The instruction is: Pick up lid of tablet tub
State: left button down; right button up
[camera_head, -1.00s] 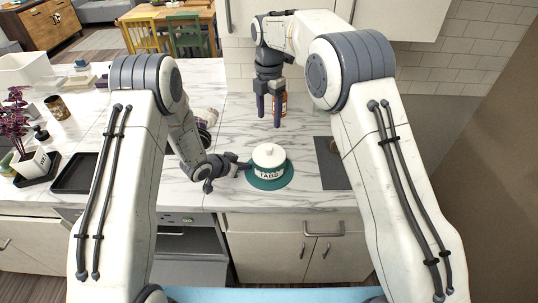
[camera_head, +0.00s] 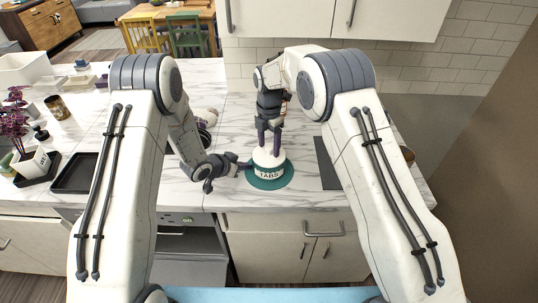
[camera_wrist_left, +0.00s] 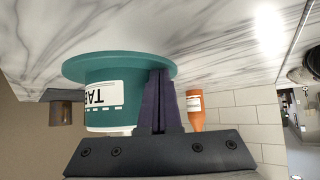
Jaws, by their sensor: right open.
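The tablet tub (camera_head: 268,173) is teal and white with a "TABS" label and stands upright on the marble counter. Its white lid (camera_head: 268,159) sits on top, partly covered by my right gripper. My right gripper (camera_head: 270,152) points down from above, open, with one finger on each side of the lid's top. I cannot tell whether it touches. My left gripper (camera_head: 247,165) is at the tub's left side. The left wrist view shows its dark fingers (camera_wrist_left: 160,102) together beside the tub (camera_wrist_left: 110,92), with no object between them; contact is unclear.
An orange bottle (camera_wrist_left: 194,108) stands behind in the left wrist view. A dark grey slab (camera_head: 326,163) lies right of the tub. A black tray (camera_head: 75,173) and a potted purple plant (camera_head: 30,160) are at the left. The counter before the tub is narrow.

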aim_at(269, 147)
grip_shut()
notch_tip(269, 147, up, 10)
dwell(0.6)
